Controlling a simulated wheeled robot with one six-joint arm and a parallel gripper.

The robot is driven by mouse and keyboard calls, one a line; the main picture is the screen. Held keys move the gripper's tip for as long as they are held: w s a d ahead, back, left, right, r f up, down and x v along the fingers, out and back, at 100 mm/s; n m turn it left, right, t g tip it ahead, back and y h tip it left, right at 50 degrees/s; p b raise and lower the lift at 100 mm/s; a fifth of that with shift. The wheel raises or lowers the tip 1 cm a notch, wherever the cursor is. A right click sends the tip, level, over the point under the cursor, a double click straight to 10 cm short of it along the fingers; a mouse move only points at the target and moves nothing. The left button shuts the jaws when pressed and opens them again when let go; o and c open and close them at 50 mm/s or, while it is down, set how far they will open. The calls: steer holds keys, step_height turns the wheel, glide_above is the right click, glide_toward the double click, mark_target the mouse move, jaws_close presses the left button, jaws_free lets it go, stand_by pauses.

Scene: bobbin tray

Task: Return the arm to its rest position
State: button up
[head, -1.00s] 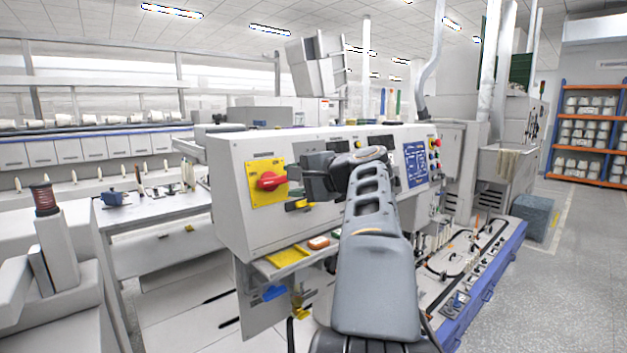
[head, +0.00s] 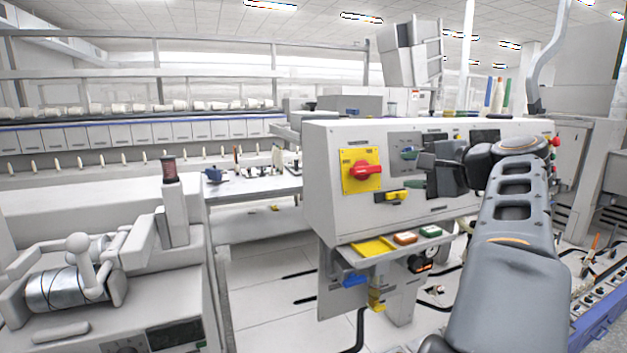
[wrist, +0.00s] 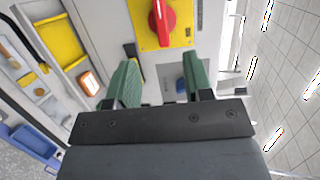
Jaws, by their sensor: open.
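My gripper shows in the wrist view (wrist: 160,85) with its two green-padded fingers apart and nothing between them. My grey arm (head: 510,265) rises at the right of the head view and bends at the top, with its dark wrist part in front of the white machine's panel. The gripper fingers are hard to make out in the head view. The red rotary switch (head: 366,171) on its yellow plate (head: 350,183) is to the left of the wrist part. In the wrist view the red switch (wrist: 161,20) lies beyond the fingers.
A white machine cabinet (head: 322,215) stands close to my arm. A yellow tray (head: 373,246) is on its ledge. A bench (head: 262,187) with a blue item (head: 214,174) stands behind left. A winding unit (head: 70,289) is at front left. Pale floor shows between.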

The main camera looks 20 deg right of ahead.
step_height(320, 180, down, 16)
steer(key=a+f+n+g+h+p, duration=0.1)
steer(key=n+g+h+p, duration=0.15)
steer(key=g, duration=0.35)
steer(key=s+a+f+n+g+p, duration=0.1)
steer(key=s+a+f+n+p, duration=0.1)
steer(key=a, duration=0.6)
steer(key=s+a+f+n+g+p, duration=0.2)
steer(key=a+f+n, duration=0.2)
steer(key=a+n, duration=0.3)
steer(key=s+a+f+n+g+p, duration=0.2)
steer(key=a+n, duration=0.3)
steer(key=a, duration=0.5)
steer(key=shift+s+f, duration=0.45)
steer(key=shift+f, duration=0.3)
steer(key=shift+h, duration=0.25)
steer(key=shift+c, duration=0.3)
